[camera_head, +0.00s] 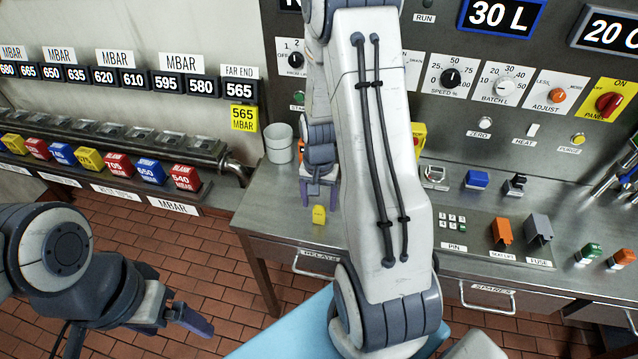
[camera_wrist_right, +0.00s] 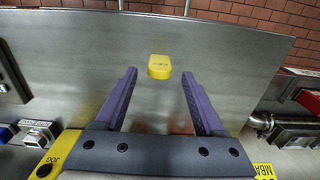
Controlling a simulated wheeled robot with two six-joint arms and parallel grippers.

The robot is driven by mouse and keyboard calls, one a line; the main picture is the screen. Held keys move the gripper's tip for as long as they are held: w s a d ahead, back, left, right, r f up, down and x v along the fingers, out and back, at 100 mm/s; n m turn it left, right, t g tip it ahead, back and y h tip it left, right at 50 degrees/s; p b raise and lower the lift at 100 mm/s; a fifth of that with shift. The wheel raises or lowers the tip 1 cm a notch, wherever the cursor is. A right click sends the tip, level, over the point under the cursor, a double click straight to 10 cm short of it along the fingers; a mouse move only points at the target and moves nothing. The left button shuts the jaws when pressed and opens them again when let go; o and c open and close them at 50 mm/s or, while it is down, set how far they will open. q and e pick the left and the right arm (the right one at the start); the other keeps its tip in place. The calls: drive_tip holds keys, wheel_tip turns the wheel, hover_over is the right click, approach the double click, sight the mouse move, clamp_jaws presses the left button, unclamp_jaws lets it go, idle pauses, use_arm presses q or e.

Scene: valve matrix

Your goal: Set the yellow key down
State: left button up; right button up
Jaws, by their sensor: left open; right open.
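The yellow key (camera_head: 319,214) is a small yellow block on the steel bench top (camera_head: 275,212), near its front edge. My right gripper (camera_head: 319,196) is open just behind the key in the head view, pointing down. In the right wrist view the key (camera_wrist_right: 159,67) lies just beyond the two purple fingertips, centred between them, with bare metal around it and no finger touching it. My left gripper (camera_head: 190,319) is low at the left, over the brick floor, away from the key. It is open and empty.
A grey cup (camera_head: 279,143) stands at the bench's left end. An orange flip cover (camera_head: 502,231), a grey cover (camera_head: 540,229) and a blue block (camera_head: 477,180) are on the bench at right. Coloured blocks line a left shelf (camera_head: 110,185). Bench metal around the key is clear.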

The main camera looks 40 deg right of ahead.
sight(319, 208)
wheel_tip(319, 208, up, 9)
drive_tip(key=shift+f+b, duration=0.2)
drive_tip(key=shift+b, duration=0.2)
drive_tip(key=s+a+r+n, duration=0.2)
drive_tip(key=a+r+n, duration=0.15)
drive_tip(key=a, duration=0.55)
drive_tip(key=s+a+r+n, duration=0.25)
drive_tip(key=a+n, duration=0.25)
drive_tip(key=a, duration=0.4)
drive_tip(key=s+a+r+n+y, duration=0.1)
drive_tip(key=s+a+n, duration=0.7)
drive_tip(key=s, duration=0.4)
drive_tip(key=shift+a+r+n, duration=0.25)
drive_tip(key=shift+n, duration=0.2)
